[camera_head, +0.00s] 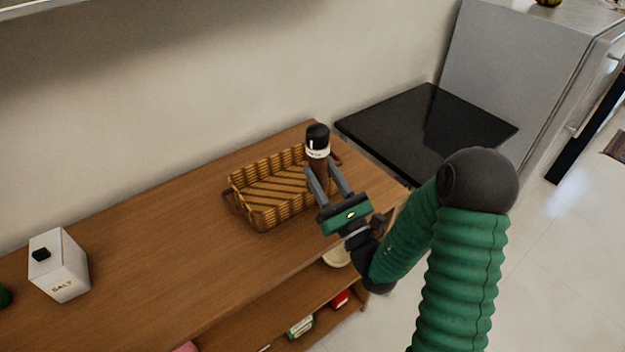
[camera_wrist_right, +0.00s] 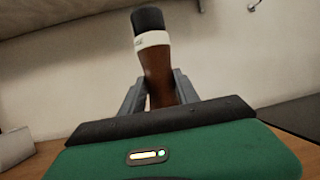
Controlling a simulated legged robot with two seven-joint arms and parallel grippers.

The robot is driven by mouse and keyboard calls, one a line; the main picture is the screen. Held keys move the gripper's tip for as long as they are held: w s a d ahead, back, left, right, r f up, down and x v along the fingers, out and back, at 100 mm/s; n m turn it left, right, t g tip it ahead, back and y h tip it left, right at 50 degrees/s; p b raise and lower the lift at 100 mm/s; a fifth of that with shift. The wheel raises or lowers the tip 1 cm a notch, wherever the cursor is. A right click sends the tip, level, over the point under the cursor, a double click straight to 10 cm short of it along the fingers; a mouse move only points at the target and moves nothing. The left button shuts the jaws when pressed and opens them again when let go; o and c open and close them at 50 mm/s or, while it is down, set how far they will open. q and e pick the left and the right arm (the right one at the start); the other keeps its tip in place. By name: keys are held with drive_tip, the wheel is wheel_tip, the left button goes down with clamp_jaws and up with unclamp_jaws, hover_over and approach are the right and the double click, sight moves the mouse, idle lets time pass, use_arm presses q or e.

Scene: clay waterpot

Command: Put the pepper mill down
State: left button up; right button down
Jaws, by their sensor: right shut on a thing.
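The pepper mill (camera_head: 318,150) has a black top, a white band and a brown wooden body. My right gripper (camera_head: 328,180) is shut on its body, near the right end of the wooden counter (camera_head: 150,240). In the right wrist view the mill (camera_wrist_right: 153,60) stands nearly upright between the two fingers of my right gripper (camera_wrist_right: 160,92), leaning slightly. In the head view the mill overlaps the right end of the wicker basket (camera_head: 265,190). Its lower end is hidden by the gripper, so I cannot tell whether it touches anything. My left gripper is not in view.
A white salt box (camera_head: 60,265) stands at the counter's left. A black cooktop (camera_head: 425,130) lies beyond the counter's right end, beside a grey fridge (camera_head: 520,70). Several items sit on the lower shelf (camera_head: 260,325). The counter between salt box and basket is clear.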

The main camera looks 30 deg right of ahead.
drive_tip(key=w+f+b, duration=0.1)
drive_tip(key=b, duration=0.2)
drive_tip(key=shift+w+d+b, duration=0.1)
drive_tip(key=shift+w+b, duration=0.05)
drive_tip(key=shift+b, duration=0.25)
drive_tip(key=w+d+b, duration=0.1)
drive_tip(key=w+d, duration=0.3)
drive_tip(key=w, duration=0.4)
drive_tip(key=f+b, duration=0.4)
drive_tip(key=shift+s+a+f, duration=0.1)
drive_tip(key=shift+a+f, duration=0.1)
drive_tip(key=shift+f, duration=0.1)
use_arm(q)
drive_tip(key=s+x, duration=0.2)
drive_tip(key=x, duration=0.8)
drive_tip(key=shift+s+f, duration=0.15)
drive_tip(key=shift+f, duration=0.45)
use_arm(e)
drive_tip(key=c, duration=0.9)
unclamp_jaws()
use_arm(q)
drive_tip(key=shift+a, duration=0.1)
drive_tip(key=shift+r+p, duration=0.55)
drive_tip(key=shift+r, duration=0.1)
use_arm(e)
drive_tip(key=v, duration=0.7)
drive_tip(key=r+v, duration=0.1)
drive_tip(key=v, duration=0.3)
drive_tip(key=shift+s, duration=0.5)
